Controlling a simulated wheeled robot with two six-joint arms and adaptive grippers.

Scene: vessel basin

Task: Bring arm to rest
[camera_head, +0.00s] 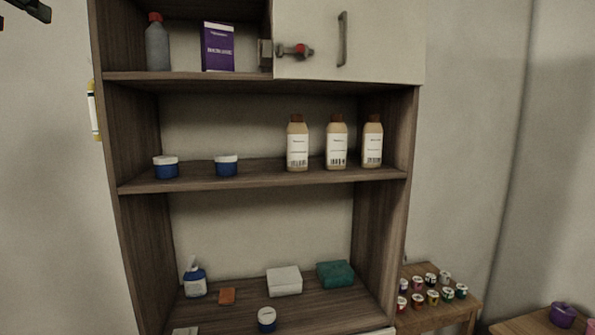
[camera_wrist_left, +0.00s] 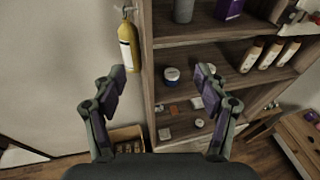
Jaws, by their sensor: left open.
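My left gripper (camera_wrist_left: 160,82) is open and empty in the left wrist view, with its two dark, purple-padded fingers spread wide. It is in the air in front of the wooden shelf unit (camera_wrist_left: 148,60), and nothing is between its fingers. In the head view only a dark part of my left arm or gripper (camera_head: 30,8) shows at the top left corner, clear of the shelf unit (camera_head: 110,130). My right gripper is in neither view.
Tan bottles (camera_head: 297,145) and two blue jars (camera_head: 166,167) stand on the middle shelf. A yellow cylinder (camera_wrist_left: 129,45) hangs on the wall left of the shelf unit. A low table (camera_head: 440,318) with several small jars stands at right. The air before the shelves looks clear.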

